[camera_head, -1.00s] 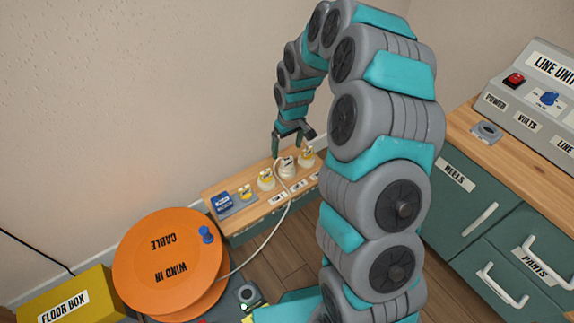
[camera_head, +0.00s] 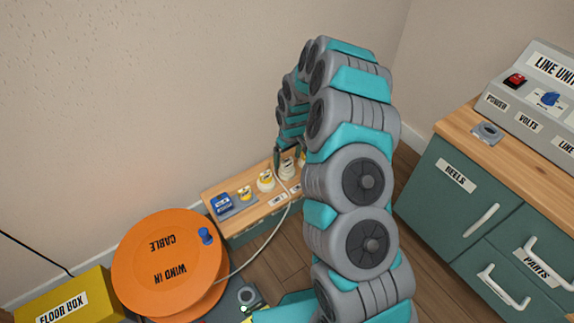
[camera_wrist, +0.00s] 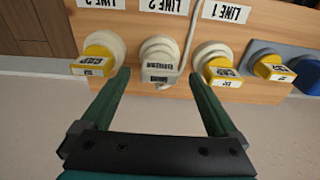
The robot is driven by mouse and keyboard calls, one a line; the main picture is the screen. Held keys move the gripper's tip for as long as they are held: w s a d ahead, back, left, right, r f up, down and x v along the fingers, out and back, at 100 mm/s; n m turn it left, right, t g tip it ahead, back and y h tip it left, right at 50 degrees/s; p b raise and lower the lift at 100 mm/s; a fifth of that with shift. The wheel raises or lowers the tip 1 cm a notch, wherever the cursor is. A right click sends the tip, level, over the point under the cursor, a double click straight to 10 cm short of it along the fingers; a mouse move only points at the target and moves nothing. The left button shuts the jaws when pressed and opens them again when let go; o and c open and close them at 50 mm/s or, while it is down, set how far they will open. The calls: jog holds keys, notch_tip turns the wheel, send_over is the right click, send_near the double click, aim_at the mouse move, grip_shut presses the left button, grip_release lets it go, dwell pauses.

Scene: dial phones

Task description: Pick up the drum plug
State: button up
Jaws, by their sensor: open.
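The drum plug (camera_wrist: 158,60) is a cream plug with a grey label, seated in the socket marked LINE 2 on the wooden board in the wrist view. A pale cord runs up beside it. It also shows in the head view (camera_head: 287,171), where the cord leads to the orange cable drum (camera_head: 165,255). My gripper (camera_wrist: 159,76) is open and empty, its two green fingers spread to either side of the plug. In the head view my gripper (camera_head: 289,159) is right at the plug, which it partly hides. I cannot tell whether a finger touches it.
Yellow plugs sit at LINE 3 (camera_wrist: 95,60) and LINE 1 (camera_wrist: 222,70), close on both sides. Another yellow plug (camera_wrist: 272,67) and a blue block (camera_wrist: 310,77) are farther right. A yellow floor box (camera_head: 70,298) and green cabinet (camera_head: 440,200) flank the floor.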

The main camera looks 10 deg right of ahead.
jog(key=f, duration=0.2)
jog(key=shift+w+f, duration=0.2)
jog(key=shift+f, duration=0.1)
jog(key=shift+r, duration=0.1)
grip_shut()
dwell(0.4)
